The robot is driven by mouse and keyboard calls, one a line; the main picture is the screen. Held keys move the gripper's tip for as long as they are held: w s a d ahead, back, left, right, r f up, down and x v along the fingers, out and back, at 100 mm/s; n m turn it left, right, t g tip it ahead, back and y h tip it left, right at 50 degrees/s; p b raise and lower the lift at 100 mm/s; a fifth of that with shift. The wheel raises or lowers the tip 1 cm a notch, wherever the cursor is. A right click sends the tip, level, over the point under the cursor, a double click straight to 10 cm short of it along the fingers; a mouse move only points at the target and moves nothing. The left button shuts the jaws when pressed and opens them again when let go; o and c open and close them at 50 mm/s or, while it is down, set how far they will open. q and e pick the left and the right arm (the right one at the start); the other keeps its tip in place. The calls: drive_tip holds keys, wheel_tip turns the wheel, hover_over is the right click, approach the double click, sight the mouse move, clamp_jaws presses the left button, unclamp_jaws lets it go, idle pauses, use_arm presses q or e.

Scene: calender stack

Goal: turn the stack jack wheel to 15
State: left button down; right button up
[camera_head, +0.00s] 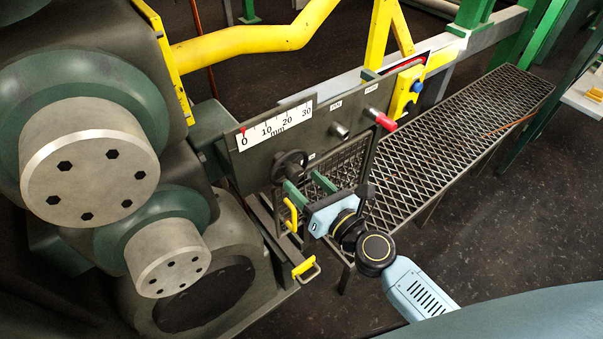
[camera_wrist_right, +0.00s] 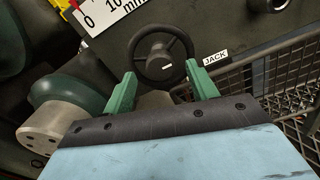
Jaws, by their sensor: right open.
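The jack wheel (camera_head: 289,167) is a small black handwheel on the dark panel, under the scale (camera_head: 274,125) marked 0 to 30 mm. The red pointer (camera_head: 243,131) stands at 0. In the right wrist view the wheel (camera_wrist_right: 163,55) shows its spokes and a small white mark, beside the label JACK (camera_wrist_right: 215,57). My right gripper (camera_head: 307,184) is open; its green fingers (camera_wrist_right: 162,88) are spread toward the wheel's lower left and lower right. I cannot tell whether they touch the rim. My left gripper is not in view.
Large steel rolls (camera_head: 90,163) with bolted ends stand at the left. A red-tipped lever (camera_head: 380,119) and a yellow box with a blue button (camera_head: 408,90) are to the right of the wheel. A mesh walkway (camera_head: 450,135) and yellow handles (camera_head: 305,268) lie near my right arm.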

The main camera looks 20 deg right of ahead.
drive_tip(key=shift+x, duration=1.05)
drive_tip(key=c, duration=1)
